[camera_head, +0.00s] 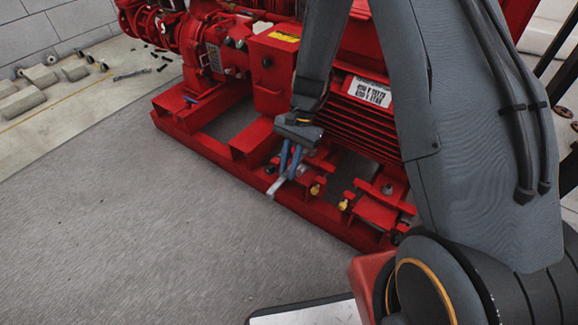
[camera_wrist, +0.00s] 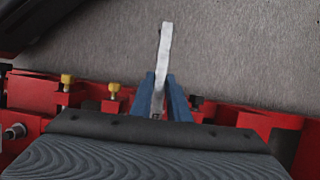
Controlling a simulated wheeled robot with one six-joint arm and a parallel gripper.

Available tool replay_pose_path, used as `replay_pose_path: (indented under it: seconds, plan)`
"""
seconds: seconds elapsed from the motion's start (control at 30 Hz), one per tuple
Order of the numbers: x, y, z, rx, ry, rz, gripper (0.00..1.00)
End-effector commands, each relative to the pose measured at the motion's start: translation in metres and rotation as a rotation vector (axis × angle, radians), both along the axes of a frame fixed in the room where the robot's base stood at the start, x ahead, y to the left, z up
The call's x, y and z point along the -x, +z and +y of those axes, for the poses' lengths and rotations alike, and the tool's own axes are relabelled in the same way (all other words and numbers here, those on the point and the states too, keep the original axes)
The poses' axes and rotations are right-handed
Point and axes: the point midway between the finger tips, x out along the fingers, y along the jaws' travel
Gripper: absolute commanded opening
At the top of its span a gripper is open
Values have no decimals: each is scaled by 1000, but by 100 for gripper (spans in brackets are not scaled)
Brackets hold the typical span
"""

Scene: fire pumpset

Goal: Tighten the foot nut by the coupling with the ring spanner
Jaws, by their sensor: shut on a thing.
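My gripper (camera_head: 289,174) points down at the near edge of the red pump base, with blue fingers shut on the ring spanner (camera_head: 276,186). In the wrist view the pale spanner (camera_wrist: 165,50) sticks out from between the fingers (camera_wrist: 164,100) over the grey floor. Its other end is hidden by the fingers and gripper body, so I cannot tell whether it sits on a nut. A small dark bolt or nut (camera_head: 270,169) shows on the base just left of the fingers. The red coupling housing (camera_head: 270,70) stands behind.
Yellow-headed bolts (camera_head: 316,189) stand right of my gripper on the base. Another dark foot nut (camera_head: 387,188) is further right. The finned red motor (camera_head: 350,115) rises close behind. The grey floor (camera_head: 130,240) in front is clear.

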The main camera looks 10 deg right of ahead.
Motion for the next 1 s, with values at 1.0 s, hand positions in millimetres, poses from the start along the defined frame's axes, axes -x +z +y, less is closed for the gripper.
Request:
replay_pose_path:
  seconds: [1.0]
  plan:
    - [-1,-14,1,0,-8,0,0]
